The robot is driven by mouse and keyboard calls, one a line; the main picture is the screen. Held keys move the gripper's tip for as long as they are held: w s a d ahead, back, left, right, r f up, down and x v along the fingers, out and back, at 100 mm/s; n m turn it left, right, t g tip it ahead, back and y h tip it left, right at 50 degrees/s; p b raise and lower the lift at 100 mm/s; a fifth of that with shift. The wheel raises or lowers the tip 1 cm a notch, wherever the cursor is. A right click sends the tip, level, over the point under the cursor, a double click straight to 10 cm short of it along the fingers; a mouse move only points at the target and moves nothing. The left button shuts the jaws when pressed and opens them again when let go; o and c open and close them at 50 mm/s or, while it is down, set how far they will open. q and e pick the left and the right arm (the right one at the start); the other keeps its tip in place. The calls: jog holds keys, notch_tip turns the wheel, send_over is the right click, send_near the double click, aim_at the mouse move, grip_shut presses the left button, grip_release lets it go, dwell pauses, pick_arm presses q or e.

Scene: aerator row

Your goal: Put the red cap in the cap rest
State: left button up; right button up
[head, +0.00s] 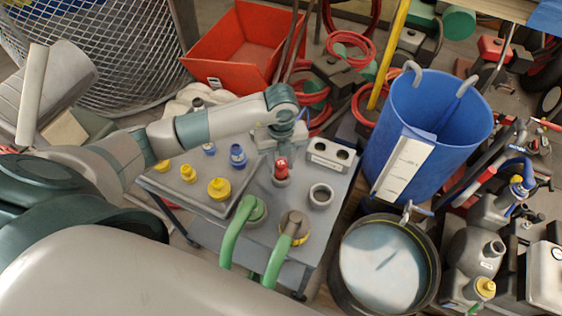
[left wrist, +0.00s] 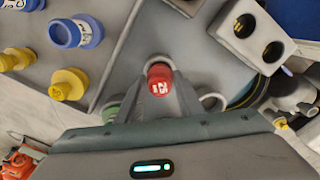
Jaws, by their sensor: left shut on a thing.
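The red cap (head: 281,163) is between the fingers of my left gripper (head: 280,160), which is shut on it. In the left wrist view the red cap (left wrist: 159,78) shows a white number on top. A grey collar shows just below the cap; I cannot tell whether the cap touches it. A pale grey block with two round holes (head: 330,154), perhaps the cap rest, stands to the right of the cap. Both its holes look empty in the left wrist view (left wrist: 253,30). My right gripper is not in view.
An open grey ring (head: 320,196) stands in front of the block. Green hoses (head: 238,232) rise from the table's front. A grey tray (head: 205,203) holds yellow and blue caps at left. A blue bin (head: 425,120) and a round water tub (head: 385,265) stand at right.

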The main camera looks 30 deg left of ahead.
pick_arm(q)
jog(key=shift+f+b, duration=0.9)
jog(key=shift+f, duration=0.35)
jog(key=o, duration=1.1)
jog(key=shift+r, duration=0.15)
jog(key=shift+w+r, duration=0.1)
jog(key=shift+r, duration=0.45)
notch_tip(320, 180, up, 16)
jog(key=shift+r+b, duration=0.1)
jog(key=shift+b, duration=1)
